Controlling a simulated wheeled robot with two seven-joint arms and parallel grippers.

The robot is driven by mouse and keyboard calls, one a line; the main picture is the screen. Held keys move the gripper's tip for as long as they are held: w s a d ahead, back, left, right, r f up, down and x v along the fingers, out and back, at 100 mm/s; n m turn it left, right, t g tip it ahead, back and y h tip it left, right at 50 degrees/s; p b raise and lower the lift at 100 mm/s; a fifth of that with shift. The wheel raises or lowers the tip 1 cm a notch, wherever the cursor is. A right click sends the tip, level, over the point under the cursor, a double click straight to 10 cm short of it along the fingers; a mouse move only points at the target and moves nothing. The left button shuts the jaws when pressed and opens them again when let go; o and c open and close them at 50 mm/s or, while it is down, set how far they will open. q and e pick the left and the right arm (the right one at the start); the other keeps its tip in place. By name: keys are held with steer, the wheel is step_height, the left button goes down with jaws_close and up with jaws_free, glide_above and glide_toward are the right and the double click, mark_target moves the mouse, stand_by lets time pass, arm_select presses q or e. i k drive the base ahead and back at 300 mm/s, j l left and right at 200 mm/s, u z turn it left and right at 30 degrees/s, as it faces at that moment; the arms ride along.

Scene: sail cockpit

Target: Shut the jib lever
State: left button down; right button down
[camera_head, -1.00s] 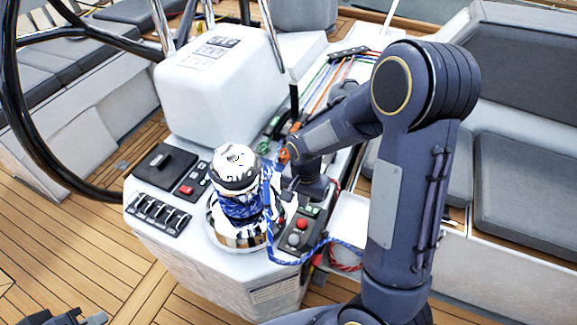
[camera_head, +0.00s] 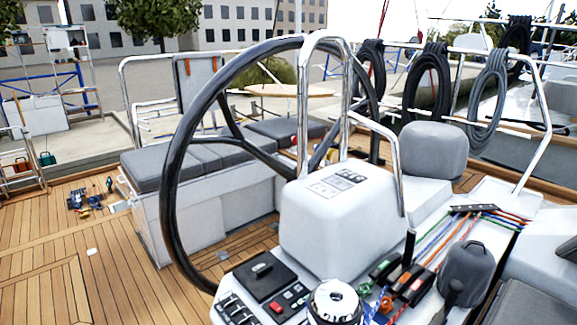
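A bank of rope-clutch levers (camera_head: 400,282) sits on the white console at the lower right of the head view, with coloured ropes running back from it. One black lever (camera_head: 410,246) stands upright there; the others lie low, with green and orange-red parts. I cannot read which one is the jib lever. A silver-and-black winch (camera_head: 335,303) stands in front, cut off by the bottom edge. Neither of my grippers is in view.
The steering wheel (camera_head: 178,165) and the white pedestal (camera_head: 330,228) with steel rails stand left of the levers. A dark grey rounded object (camera_head: 466,272) is right of them. A switch panel (camera_head: 265,275) lies in front. Open teak deck (camera_head: 50,235) is at left.

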mark_target(410, 240)
steer(key=k+l+z, duration=0.1)
steer(key=l+z, duration=0.15)
steer(key=l, duration=1.45)
